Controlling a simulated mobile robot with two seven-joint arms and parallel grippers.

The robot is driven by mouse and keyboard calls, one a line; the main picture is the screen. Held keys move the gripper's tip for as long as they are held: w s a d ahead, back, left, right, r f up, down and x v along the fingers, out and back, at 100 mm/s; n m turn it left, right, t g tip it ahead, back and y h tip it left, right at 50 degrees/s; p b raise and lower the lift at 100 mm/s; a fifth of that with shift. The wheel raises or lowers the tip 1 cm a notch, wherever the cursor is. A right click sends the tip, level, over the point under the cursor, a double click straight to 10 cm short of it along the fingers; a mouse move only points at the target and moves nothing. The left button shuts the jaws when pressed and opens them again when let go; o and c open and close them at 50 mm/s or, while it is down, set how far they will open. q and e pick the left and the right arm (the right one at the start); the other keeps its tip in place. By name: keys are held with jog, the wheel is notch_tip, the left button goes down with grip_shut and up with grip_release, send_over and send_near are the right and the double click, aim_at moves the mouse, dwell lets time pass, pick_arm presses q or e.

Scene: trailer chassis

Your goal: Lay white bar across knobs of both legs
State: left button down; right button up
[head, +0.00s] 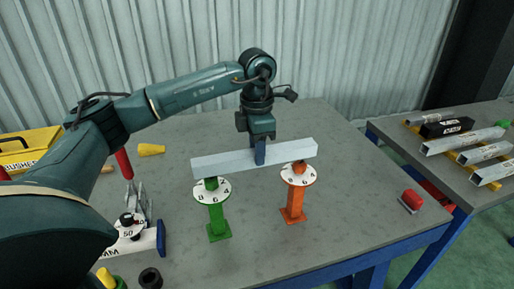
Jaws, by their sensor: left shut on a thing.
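The green leg (217,218) stands upright on the table under the bar's left part. The orange leg (293,207) stands upright under its right part. Each leg has a white numbered disc and a knob; the green knob (211,184) and the orange knob (299,166) are close beneath or touching the bar, and I cannot tell whether it rests on them. My left gripper (260,153) points down and is shut on the bar near its middle. My right gripper is not in view.
The grey table (350,205) has free room behind and right of the legs. A red object (411,200) lies near its right edge. A yellow toolbox (28,150) and a clamp-like device (135,225) are at left. A second table (445,165) at right holds several metal bars.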

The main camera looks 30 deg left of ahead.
pick_arm(q)
jog(key=shift+f+b, duration=0.6)
jog(key=shift+f, duration=0.2)
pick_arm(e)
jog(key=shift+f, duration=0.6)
pick_arm(q)
jog(key=c, duration=0.9)
grip_release()
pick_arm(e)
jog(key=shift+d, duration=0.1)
pick_arm(q)
notch_tip(320, 180, up, 13)
jog(key=shift+r, duration=0.1)
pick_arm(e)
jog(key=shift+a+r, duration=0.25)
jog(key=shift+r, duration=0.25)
